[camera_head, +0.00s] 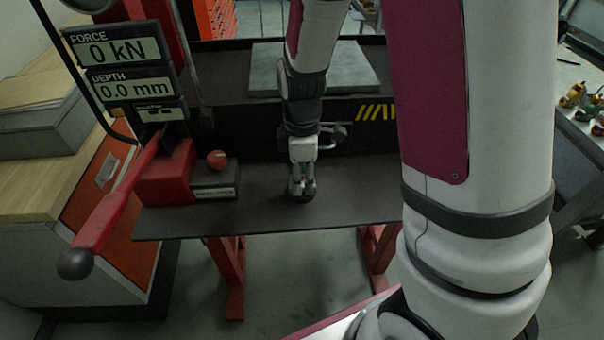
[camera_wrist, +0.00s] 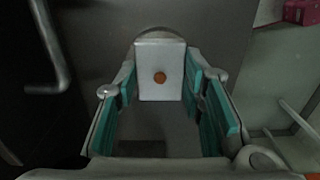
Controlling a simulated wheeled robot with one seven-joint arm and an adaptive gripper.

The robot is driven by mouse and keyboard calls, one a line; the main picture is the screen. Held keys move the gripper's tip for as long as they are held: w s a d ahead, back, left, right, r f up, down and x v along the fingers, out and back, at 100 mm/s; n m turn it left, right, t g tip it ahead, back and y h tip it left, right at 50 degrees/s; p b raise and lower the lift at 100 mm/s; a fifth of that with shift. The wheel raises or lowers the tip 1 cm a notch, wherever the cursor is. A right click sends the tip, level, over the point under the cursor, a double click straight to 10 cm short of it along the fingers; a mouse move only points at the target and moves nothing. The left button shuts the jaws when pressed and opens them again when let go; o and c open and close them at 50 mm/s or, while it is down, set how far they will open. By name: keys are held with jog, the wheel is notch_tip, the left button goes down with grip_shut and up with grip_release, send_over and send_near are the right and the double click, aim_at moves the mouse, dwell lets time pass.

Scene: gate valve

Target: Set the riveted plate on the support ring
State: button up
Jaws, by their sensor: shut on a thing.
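The riveted plate (camera_wrist: 148,58) is a pale grey rectangle with a copper-coloured rivet in its middle. In the wrist view it sits between the teal finger pads of my gripper (camera_wrist: 160,88), which is shut on it. Behind its far edge shows a grey rounded rim (camera_wrist: 165,34), which looks like part of the support ring; the rest is hidden. In the head view my gripper (camera_head: 302,190) points down low over the bench, with a dark round shape under its tips. The plate is too hidden there to make out, and I cannot tell whether it touches the ring.
The dark bench (camera_head: 358,190) is clear to the right and ends at its front edge. At left stand a red press base with a long lever (camera_head: 115,205), a red ball (camera_head: 217,158) on a block, and readouts showing 0 kN and 0.0 mm. A grey slab (camera_head: 345,72) lies behind.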

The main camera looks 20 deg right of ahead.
aim_at(302, 178)
jog(key=shift+f, duration=0.15)
jog(key=o, duration=1.2)
jog(key=shift+o, duration=0.2)
notch_tip(302, 178, up, 12)
jog(key=s+r+m+t, duration=0.5)
jog(key=s+r+m, duration=0.7)
jog(key=s+m, duration=0.2)
jog(key=shift+s+r+t, duration=0.3)
jog(key=shift+s+r, duration=0.05)
jog(key=shift+s, duration=0.3)
